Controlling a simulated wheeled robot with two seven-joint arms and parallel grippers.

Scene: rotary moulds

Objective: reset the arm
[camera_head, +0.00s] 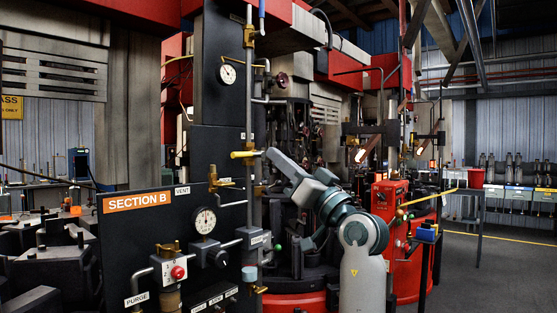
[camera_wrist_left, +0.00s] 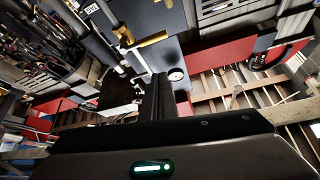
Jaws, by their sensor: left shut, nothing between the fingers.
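My left arm rises from the bottom of the head view, right of the middle. Its left gripper (camera_head: 271,154) points up and to the left, close to the yellow valve handle (camera_head: 244,154) on a vertical grey pipe (camera_head: 249,100). A small gap seems to lie between fingertips and handle; I cannot tell the depth. In the left wrist view the dark fingers (camera_wrist_left: 160,95) are together and hold nothing. A yellow handle (camera_wrist_left: 152,40) shows beyond their tips there. My right gripper is in neither view.
A black panel (camera_head: 130,240) marked SECTION B, with a gauge (camera_head: 205,220) and a red button (camera_head: 178,272), stands left of the arm. A red machine base (camera_head: 390,200) is close on the right. Open floor (camera_head: 490,270) lies at the far right.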

